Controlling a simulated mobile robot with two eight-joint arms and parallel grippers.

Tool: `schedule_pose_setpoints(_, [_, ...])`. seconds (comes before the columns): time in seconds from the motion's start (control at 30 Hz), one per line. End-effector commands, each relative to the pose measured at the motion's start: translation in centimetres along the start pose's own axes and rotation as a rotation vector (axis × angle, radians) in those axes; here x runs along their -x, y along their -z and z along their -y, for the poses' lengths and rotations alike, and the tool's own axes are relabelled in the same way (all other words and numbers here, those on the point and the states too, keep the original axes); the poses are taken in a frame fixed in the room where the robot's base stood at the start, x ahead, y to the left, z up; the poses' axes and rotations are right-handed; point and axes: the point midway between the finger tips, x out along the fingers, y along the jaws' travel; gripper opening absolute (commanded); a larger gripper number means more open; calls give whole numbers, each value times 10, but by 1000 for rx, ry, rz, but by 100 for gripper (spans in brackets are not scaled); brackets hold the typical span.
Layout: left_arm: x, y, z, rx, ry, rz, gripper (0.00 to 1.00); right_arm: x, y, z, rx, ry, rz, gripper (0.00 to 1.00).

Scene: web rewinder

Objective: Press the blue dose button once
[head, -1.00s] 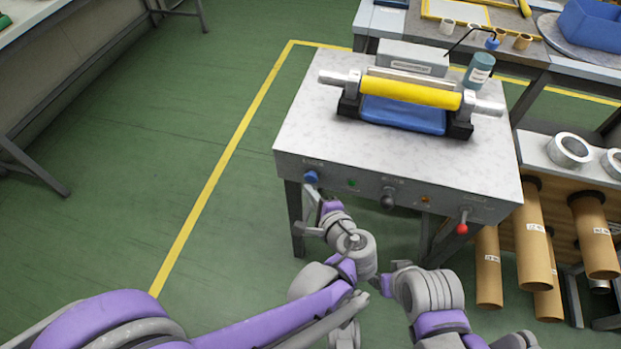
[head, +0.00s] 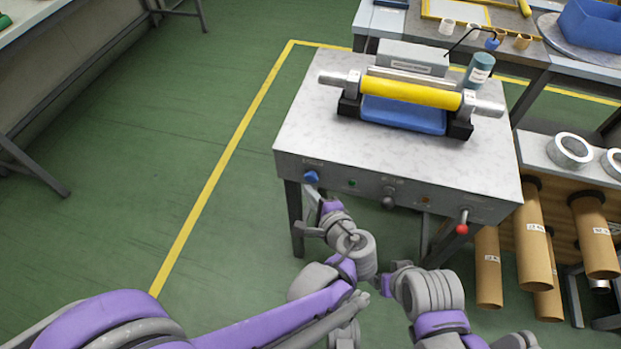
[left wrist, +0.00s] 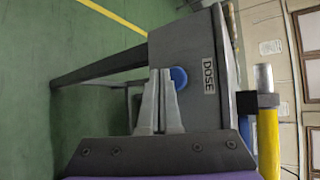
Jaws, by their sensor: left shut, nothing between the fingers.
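The blue dose button (head: 311,177) sits at the left end of the machine's front panel. In the left wrist view the blue button (left wrist: 179,78) shows beside the DOSE label (left wrist: 208,75), partly covered by a fingertip. My left gripper (head: 308,196) is shut and empty, just below and in front of the button in the head view. Its fingertips (left wrist: 161,73) overlap the button's left edge in the wrist view; I cannot tell whether they touch it. My right gripper (head: 384,283) is low in front of the machine, its fingers too unclear to read.
The same panel (head: 335,178) carries a green button (head: 352,183), a dark knob (head: 388,197), an orange button (head: 426,200) and a red-tipped lever (head: 462,227). A yellow roller (head: 410,92) lies on top. The floor at left is clear.

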Motion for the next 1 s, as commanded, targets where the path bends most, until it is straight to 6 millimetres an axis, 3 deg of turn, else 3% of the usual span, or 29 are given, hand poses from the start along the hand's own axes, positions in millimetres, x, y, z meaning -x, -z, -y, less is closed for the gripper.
schedule_pose_setpoints(1.0, [-6, 4, 4, 0, 0, 0, 0, 1, 0, 0, 0, 0, 0, 77])
